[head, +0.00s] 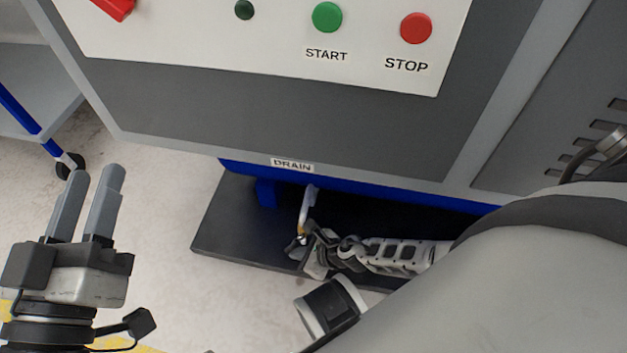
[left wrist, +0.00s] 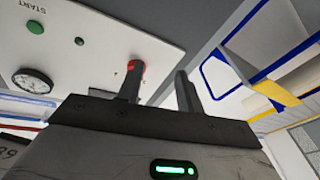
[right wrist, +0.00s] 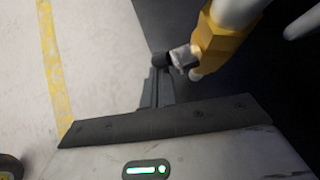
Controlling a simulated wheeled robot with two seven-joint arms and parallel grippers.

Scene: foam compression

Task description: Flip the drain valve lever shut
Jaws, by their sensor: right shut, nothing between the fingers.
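The drain valve shows in the right wrist view as a yellow body (right wrist: 212,42) on a white pipe (right wrist: 236,10). A short silver piece (right wrist: 182,58) sticks out from its side towards a dark rounded end; I cannot tell whether this end is part of the lever. My right gripper (right wrist: 157,78) is shut and empty, its fingertips right by that dark end; contact is unclear. In the head view the white pipe (head: 309,200) hangs below the DRAIN label (head: 292,165), and the right gripper (head: 303,246) is beside its lower end. My left gripper (head: 96,188) is open and empty, far left of the valve.
The machine's panel (head: 270,40) with green START and red STOP buttons is above. A dark tray (head: 235,225) lies beneath the machine's blue lower edge (head: 350,183). A wheeled cart (head: 40,95) stands at the left. The floor between left gripper and tray is clear.

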